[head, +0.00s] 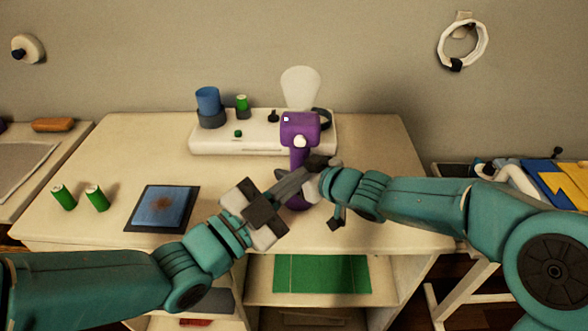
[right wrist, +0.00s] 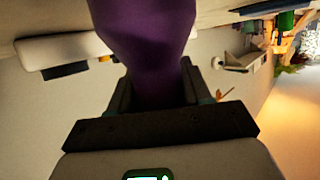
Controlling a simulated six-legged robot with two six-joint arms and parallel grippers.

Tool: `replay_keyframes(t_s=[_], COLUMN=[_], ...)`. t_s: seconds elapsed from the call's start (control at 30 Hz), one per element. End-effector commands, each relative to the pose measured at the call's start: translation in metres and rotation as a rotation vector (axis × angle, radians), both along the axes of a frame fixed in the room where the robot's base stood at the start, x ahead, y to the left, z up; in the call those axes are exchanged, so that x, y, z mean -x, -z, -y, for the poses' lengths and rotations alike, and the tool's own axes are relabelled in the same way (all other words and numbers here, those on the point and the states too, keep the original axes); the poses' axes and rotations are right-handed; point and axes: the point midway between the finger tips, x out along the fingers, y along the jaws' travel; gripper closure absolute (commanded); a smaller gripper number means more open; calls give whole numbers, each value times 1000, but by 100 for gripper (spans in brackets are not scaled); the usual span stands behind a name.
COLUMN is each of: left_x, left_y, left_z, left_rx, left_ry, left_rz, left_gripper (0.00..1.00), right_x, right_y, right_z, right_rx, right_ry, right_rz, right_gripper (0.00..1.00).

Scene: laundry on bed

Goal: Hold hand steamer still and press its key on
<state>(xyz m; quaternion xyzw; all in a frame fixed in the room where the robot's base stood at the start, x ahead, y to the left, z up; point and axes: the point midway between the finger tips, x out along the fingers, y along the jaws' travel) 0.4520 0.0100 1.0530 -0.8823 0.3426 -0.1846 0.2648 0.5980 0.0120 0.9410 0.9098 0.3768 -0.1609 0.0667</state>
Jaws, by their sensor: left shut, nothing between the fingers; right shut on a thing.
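The purple hand steamer (head: 299,128) stands upright at the middle of the table, with a pale cone-shaped head on top and a whitish round spot on its front. My right gripper (head: 312,178) is shut on its handle. In the right wrist view the purple handle (right wrist: 150,70) sits between the fingers of my right gripper (right wrist: 155,92). My left gripper (head: 290,185) is shut and empty, close to the handle from the left and below the round spot. The fingertips overlap the handle in the head view, so I cannot tell whether they touch it. The lower handle is partly hidden.
A white base unit (head: 225,138) with a blue cup (head: 208,101) and a green cylinder (head: 242,103) stands behind. The table's right rear is clear.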

Motion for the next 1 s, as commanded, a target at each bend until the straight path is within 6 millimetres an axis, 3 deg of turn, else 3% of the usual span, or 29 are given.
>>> replay_keyframes(t_s=[0.2, 0.23, 0.3, 0.67, 1.0], left_x=[0, 0, 0, 0, 0], left_y=[0, 0, 0, 0, 0], left_z=[0, 0, 0, 0, 0], left_rx=[0, 0, 0, 0, 0], left_ry=[0, 0, 0, 0, 0], left_rz=[0, 0, 0, 0, 0], left_gripper=[100, 100, 100, 100, 100], right_x=[0, 0, 0, 3, 49], right_y=[0, 0, 0, -2, -27], right_z=[0, 0, 0, 3, 51], right_rx=[0, 0, 0, 0, 0], right_ry=[0, 0, 0, 1, 3], right_rz=[0, 0, 0, 0, 3], right_gripper=[100, 45, 23, 22, 22])
